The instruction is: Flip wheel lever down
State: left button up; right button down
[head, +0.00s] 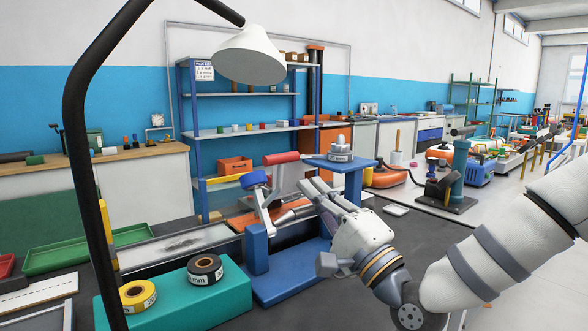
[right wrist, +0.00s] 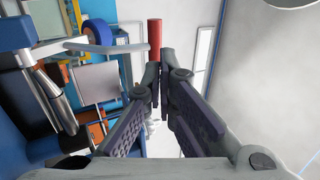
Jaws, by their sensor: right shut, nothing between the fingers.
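The lever has a red handle (head: 282,158) that stands raised above the blue bench fixture (head: 285,280). A blue wheel (head: 253,179) sits beside it at the left, with a grey bent arm (head: 263,205) below. In the right wrist view, the red handle (right wrist: 155,38) is just beyond my fingertips, near the end of a grey bar (right wrist: 95,48), with the blue wheel (right wrist: 100,32) to the left. My right gripper (head: 312,187) is shut and empty, to the right of and below the handle. Whether it touches the handle cannot be told. My left gripper is not in view.
A teal block (head: 180,305) with yellow and black tape rolls stands at the front left. A blue stand (head: 340,163) with a grey part is behind my right gripper. A black lamp post (head: 85,160) crosses the left side. The dark tabletop (head: 440,230) is mostly clear at right.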

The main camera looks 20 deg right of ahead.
aim_at(284, 158)
jog(key=x, duration=0.6)
jog(key=shift+w+r, duration=0.1)
jog(key=shift+w, duration=0.05)
